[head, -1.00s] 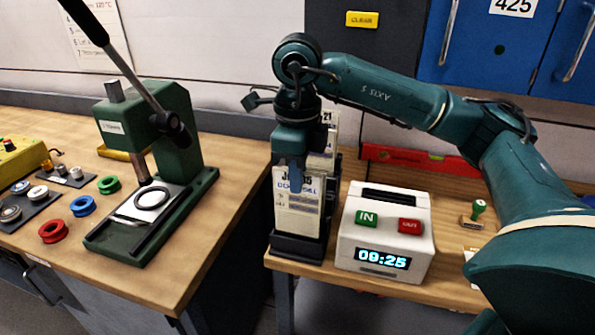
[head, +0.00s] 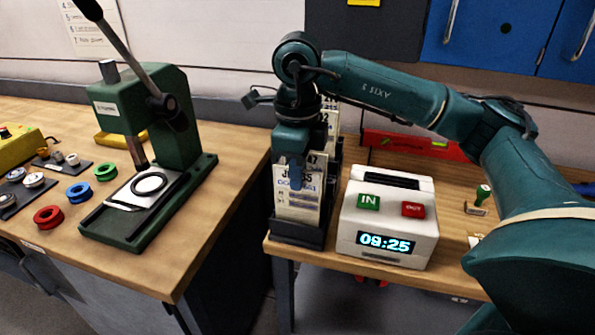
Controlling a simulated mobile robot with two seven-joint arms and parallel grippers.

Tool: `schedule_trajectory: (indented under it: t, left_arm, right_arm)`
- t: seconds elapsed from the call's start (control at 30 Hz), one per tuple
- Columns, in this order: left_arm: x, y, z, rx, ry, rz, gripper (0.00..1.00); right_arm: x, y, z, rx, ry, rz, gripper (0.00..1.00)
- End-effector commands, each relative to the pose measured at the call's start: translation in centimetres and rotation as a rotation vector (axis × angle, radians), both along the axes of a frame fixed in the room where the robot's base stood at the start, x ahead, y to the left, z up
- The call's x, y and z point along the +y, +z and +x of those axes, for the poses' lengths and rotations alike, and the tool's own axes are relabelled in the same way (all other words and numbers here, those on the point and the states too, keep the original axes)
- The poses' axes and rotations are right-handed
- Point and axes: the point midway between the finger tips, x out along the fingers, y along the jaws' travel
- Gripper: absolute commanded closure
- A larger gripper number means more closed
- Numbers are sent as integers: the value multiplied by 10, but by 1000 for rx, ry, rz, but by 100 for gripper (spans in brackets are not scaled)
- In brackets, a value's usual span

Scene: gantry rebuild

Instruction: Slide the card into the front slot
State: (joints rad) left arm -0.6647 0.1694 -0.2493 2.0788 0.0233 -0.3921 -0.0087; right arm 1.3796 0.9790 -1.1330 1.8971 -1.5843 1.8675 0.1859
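The card (head: 298,205) is a white printed job card, upright at the front of the dark card rack (head: 297,235). Its lower edge goes out of sight behind the rack's front lip, so I cannot tell how deep it sits in the front slot. My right gripper (head: 296,172) points down from above, with one finger across the card's upper face. The other finger is hidden behind the card; the gripper looks shut on it. More cards (head: 331,118) stand higher in the rack behind it. My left gripper is out of view.
A white time clock (head: 387,220) reading 09:25 stands just right of the rack. A stamp (head: 480,200) and a red level (head: 415,143) lie beyond it. A green press (head: 150,150) stands on the left bench, with a gap between the benches.

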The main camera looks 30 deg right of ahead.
Motion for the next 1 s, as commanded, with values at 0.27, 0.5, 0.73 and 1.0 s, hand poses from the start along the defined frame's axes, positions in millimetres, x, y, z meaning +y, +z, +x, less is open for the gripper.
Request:
schedule_trajectory:
  t: [0.27,0.5,0.73,1.0]
  left_arm:
    - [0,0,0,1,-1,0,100]
    - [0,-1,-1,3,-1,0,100]
    - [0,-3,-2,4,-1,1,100]
    - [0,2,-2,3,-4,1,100]
  right_arm:
    - [0,0,0,0,0,0,78]
    - [0,0,0,0,0,0,71]
    - [0,12,1,-4,-1,0,71]
    - [0,75,1,-7,-1,1,71]
